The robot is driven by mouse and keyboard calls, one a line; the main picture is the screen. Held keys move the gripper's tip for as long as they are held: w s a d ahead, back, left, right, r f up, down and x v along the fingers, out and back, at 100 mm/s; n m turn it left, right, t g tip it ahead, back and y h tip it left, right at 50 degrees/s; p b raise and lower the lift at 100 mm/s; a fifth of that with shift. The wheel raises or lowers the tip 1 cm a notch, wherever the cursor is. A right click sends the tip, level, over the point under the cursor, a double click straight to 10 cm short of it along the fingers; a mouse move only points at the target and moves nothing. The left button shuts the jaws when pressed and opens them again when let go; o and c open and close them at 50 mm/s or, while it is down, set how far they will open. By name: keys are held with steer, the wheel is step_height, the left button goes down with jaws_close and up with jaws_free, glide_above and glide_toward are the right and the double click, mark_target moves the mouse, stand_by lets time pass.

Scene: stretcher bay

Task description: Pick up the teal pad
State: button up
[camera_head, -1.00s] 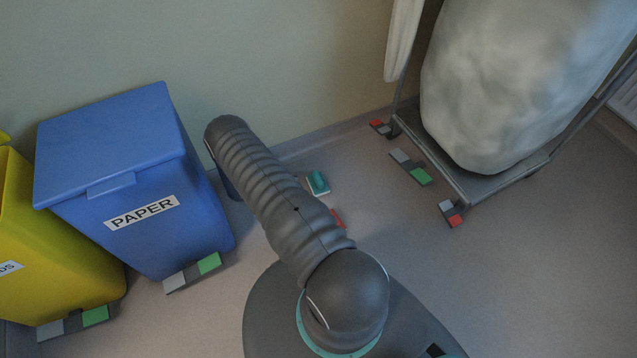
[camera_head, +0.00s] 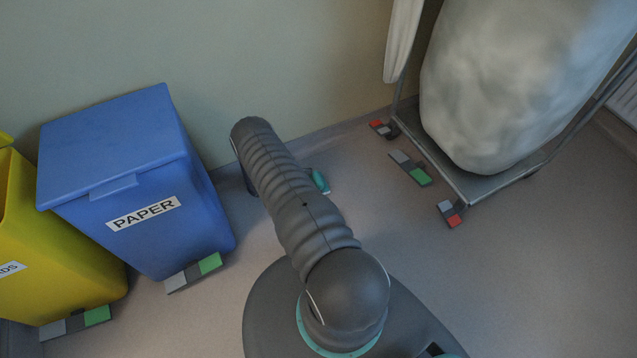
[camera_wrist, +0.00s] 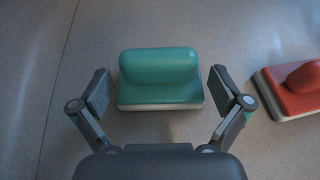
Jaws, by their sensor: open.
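The teal pad (camera_wrist: 160,90) has a rounded teal grip on top and a pale base. In the wrist view it lies on the floor ahead of my gripper (camera_wrist: 160,92), between the two spread fingers and apart from both. In the head view only part of the teal pad (camera_head: 320,181) shows on the floor beside my arm. My gripper is open and empty. In the head view it is hidden behind my arm.
A red pad (camera_wrist: 298,90) lies on the floor right of the teal one. A blue paper bin (camera_head: 120,180) and a yellow bin (camera_head: 60,250) stand at left. A wheeled cart (camera_head: 500,180) with a large pale bag stands at right. Floor between is clear.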

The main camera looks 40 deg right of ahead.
steer(key=c, duration=1.1)
steer(key=shift+r, duration=0.1)
